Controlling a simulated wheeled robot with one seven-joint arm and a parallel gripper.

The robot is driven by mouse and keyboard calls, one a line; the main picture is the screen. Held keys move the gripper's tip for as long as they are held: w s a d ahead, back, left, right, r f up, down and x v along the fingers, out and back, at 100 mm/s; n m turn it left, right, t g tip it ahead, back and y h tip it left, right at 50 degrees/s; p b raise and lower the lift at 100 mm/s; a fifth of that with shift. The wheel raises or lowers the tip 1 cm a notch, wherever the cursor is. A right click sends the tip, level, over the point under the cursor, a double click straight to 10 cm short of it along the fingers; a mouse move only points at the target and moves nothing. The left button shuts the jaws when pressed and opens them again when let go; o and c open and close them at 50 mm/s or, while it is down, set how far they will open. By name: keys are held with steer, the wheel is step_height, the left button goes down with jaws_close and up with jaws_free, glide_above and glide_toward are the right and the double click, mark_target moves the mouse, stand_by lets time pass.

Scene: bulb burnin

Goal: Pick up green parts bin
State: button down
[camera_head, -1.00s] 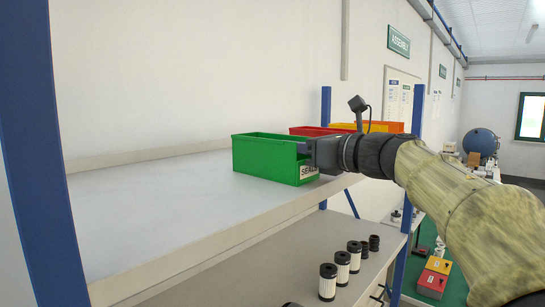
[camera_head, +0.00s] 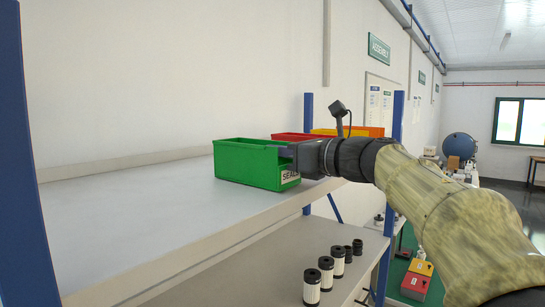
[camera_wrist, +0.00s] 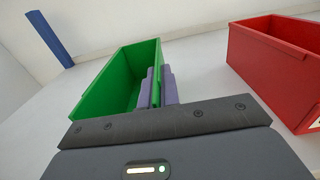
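The green parts bin (camera_head: 248,167) is an open-topped box with a white label reading "SEALS". It sits upright on the upper grey shelf, near the front edge. My gripper (camera_wrist: 158,86) is at its label end. In the wrist view, the bin (camera_wrist: 115,80) has one purple finger inside and one outside its right wall. The fingers are close together, with the wall between them, so the gripper looks shut on that wall. In the head view my gripper's fingers are partly hidden by the bin.
A red bin (camera_head: 290,137) stands just beyond the green bin, with an orange bin (camera_head: 365,131) past it. Blue posts (camera_head: 393,150) hold the shelf (camera_head: 140,220). Several black-and-white cylinders (camera_head: 325,272) stand on the shelf below. The upper shelf's left part is clear.

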steer(key=shift+r, duration=0.55)
steer(key=shift+s+d+r+b, duration=0.1)
steer(key=shift+d+r+b, duration=0.1)
steer(key=shift+r+b, duration=0.25)
steer(key=shift+s+d+r+b, duration=0.1)
steer(key=shift+d+r+b, duration=0.15)
steer(key=shift+r, duration=0.25)
steer(key=b+v, duration=0.6)
steer(key=v, duration=1.1)
steer(key=shift+s+r, duration=0.1)
steer(key=shift+s, duration=0.05)
